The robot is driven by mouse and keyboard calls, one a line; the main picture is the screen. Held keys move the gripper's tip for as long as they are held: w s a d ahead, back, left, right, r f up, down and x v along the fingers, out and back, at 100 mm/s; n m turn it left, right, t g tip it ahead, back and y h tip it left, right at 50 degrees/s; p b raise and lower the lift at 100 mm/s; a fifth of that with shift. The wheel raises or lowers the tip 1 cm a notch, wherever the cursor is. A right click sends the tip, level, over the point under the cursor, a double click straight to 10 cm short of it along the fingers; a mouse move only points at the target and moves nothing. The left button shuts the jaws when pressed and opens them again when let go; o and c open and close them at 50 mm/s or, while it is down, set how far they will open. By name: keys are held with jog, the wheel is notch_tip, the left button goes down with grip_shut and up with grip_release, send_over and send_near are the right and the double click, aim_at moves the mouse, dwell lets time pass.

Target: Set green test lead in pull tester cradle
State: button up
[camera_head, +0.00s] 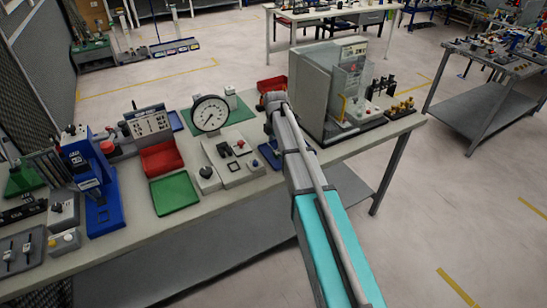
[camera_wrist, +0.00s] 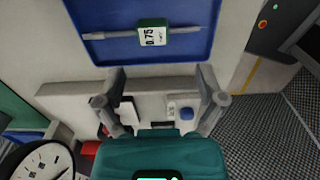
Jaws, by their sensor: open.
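The green test lead (camera_wrist: 153,32), a green block marked 0.75 with a thin grey lead out of each side, lies in a blue tray (camera_wrist: 98,52) at the top of the wrist view. The tray shows partly beside my arm in the head view (camera_head: 270,154); the lead cannot be made out there. My gripper (camera_wrist: 161,73) is open and empty, its fingertips just below the tray's near edge in the wrist view. A round dial gauge (camera_head: 209,114) stands on the bench and shows in the wrist view (camera_wrist: 42,162). I cannot make out the cradle.
A grey control panel (camera_head: 237,172) lies in front of the gauge. A tall grey machine (camera_head: 312,85) stands to the right of my arm. A blue press (camera_head: 103,205) is at far left.

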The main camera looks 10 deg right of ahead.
aim_at(275, 153)
jog(key=shift+f, duration=0.15)
jog(key=shift+w+f+b, duration=0.2)
jog(key=shift+f+b, duration=2.3)
jog(key=shift+b, duration=0.1)
jog(key=c, duration=1.2)
jog(key=shift+r, duration=0.25)
notch_tip(275, 153, up, 2)
jog(key=p, duration=0.2)
jog(key=shift+p, duration=0.3)
jog(key=s+d+r+p, duration=0.3)
jog(key=s+r+p, duration=0.7)
jog(key=s, duration=0.3)
jog(key=shift+s+r, duration=0.3)
jog(key=shift+s, duration=0.05)
